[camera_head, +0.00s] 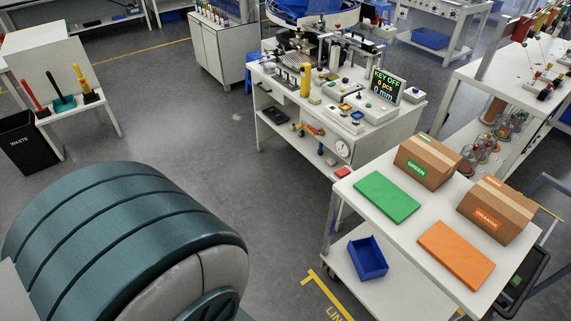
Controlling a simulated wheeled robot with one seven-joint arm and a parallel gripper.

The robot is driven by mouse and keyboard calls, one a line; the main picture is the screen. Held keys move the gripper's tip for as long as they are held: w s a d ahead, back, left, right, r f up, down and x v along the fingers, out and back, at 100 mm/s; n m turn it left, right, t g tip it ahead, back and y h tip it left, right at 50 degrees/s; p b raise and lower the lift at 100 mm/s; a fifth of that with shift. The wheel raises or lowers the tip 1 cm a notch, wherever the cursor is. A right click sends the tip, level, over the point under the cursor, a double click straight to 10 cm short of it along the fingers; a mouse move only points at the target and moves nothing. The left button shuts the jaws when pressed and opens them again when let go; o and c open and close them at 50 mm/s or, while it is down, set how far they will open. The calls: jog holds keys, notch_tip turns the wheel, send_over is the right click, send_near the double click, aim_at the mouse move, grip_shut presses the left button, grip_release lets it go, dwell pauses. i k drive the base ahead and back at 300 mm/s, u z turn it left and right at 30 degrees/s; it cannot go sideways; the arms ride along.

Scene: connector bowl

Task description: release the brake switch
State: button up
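A white workbench (384,133) with a machine on it stands at the upper middle. A black display (386,84) on the bench reads "KEY OFF, 0 pcs, 0 mm". Small control boxes with coloured buttons sit in front of the display, among them a box with a blue and a yellow part (350,117). A yellow cylinder (305,79) stands upright near the machine. No part is labelled clearly enough to tell which is the brake switch, or its position. My gripper is not in view.
A white cart (377,222) at the right holds a green mat (388,197), an orange mat (456,255) and two labelled cardboard boxes. A blue bin (368,258) lies on its lower shelf. Grey floor (235,130) is free left of the bench. A black waste bin (28,143) stands left.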

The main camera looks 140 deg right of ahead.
aim_at(341, 172)
jog(key=z, duration=5.2)
jog(key=k, duration=0.25)
jog(key=z, duration=0.7)
jog(key=i, duration=1.1)
jog(key=u, duration=0.55)
